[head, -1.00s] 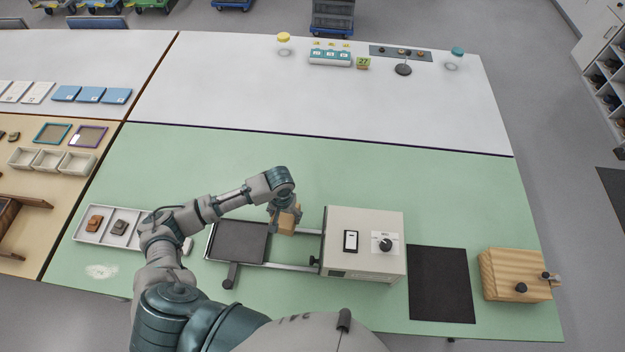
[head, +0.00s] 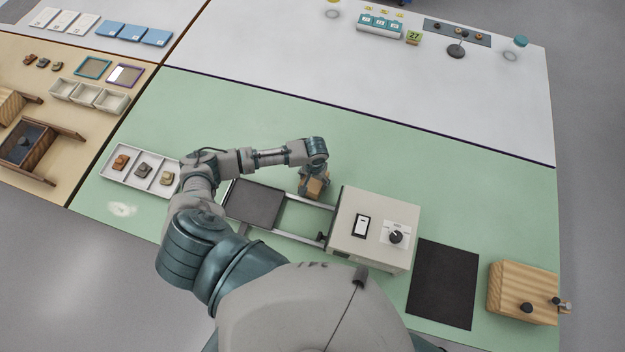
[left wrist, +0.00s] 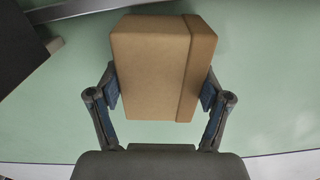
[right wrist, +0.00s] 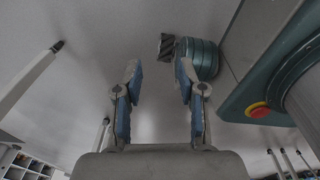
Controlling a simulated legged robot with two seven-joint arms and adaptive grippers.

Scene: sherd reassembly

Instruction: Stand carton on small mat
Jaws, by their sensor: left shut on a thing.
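The carton (head: 315,186) is a plain brown box with a darker band near one end. My left gripper (head: 313,181) is shut on it, with one finger on each side in the left wrist view (left wrist: 160,70). It is by the far rail of the sliding frame, left of the beige box; its height above the green table is hard to tell. A black mat (head: 445,283) lies flat and bare on the table, right of the beige box and apart from the carton. My right gripper (right wrist: 158,80) is open and empty in the right wrist view.
The beige box (head: 375,228) with a knob stands between carton and mat. A dark plate (head: 254,203) sits on the rails to its left. A wooden block (head: 522,290) stands right of the mat. A sherd tray (head: 140,170) lies left. The green table behind is clear.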

